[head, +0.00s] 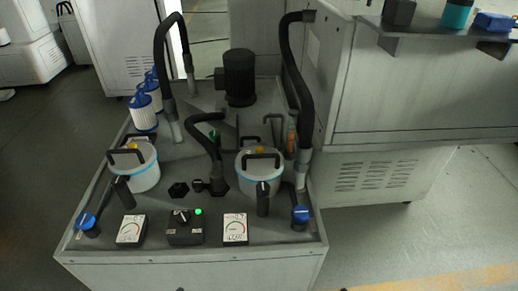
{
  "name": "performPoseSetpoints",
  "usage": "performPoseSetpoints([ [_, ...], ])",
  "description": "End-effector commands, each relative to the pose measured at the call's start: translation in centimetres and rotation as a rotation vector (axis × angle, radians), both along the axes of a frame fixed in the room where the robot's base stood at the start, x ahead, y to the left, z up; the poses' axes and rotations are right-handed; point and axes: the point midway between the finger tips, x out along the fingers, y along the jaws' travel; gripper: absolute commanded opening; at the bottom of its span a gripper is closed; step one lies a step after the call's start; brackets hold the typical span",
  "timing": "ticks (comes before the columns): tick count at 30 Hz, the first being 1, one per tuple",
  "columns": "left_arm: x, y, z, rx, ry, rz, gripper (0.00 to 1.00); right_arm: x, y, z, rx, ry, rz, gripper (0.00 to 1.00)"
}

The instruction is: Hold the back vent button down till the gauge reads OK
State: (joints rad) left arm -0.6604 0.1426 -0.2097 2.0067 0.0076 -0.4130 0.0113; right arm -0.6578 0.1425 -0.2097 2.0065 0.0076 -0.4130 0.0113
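Two white filter housings with blue bands stand on the grey bench, the left one (146,176) and the right one (262,180). Each has a black handle across its lid. A small yellow button shows behind each handle, on the left lid (146,145) and the right lid (259,149); which one is the back vent button I cannot tell. Two white dial gauges stand at the front, left (131,229) and right (235,228). Their lettering is too small to read. Neither gripper shows clearly; only tiny dark specks touch the bottom edge.
A black box (185,236) with a knob and a lit green lamp (198,212) sits between the gauges. Blue-topped valves stand at left (87,222) and right (300,215). Black hoses arch behind, beside a dark motor (239,76). White cartridges (142,113) line the left edge. A cabinet (390,100) stands right.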

Motion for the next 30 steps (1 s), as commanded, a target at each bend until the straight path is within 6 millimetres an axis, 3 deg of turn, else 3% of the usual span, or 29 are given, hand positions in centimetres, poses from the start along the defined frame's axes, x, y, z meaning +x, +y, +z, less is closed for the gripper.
performPoseSetpoints([
  [1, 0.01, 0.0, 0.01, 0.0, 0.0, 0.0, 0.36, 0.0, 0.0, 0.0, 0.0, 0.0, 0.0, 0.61],
  [5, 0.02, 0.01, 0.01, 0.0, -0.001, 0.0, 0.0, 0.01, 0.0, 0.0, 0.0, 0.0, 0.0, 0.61],
  [30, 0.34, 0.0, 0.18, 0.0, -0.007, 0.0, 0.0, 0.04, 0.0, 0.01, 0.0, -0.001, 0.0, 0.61],
])
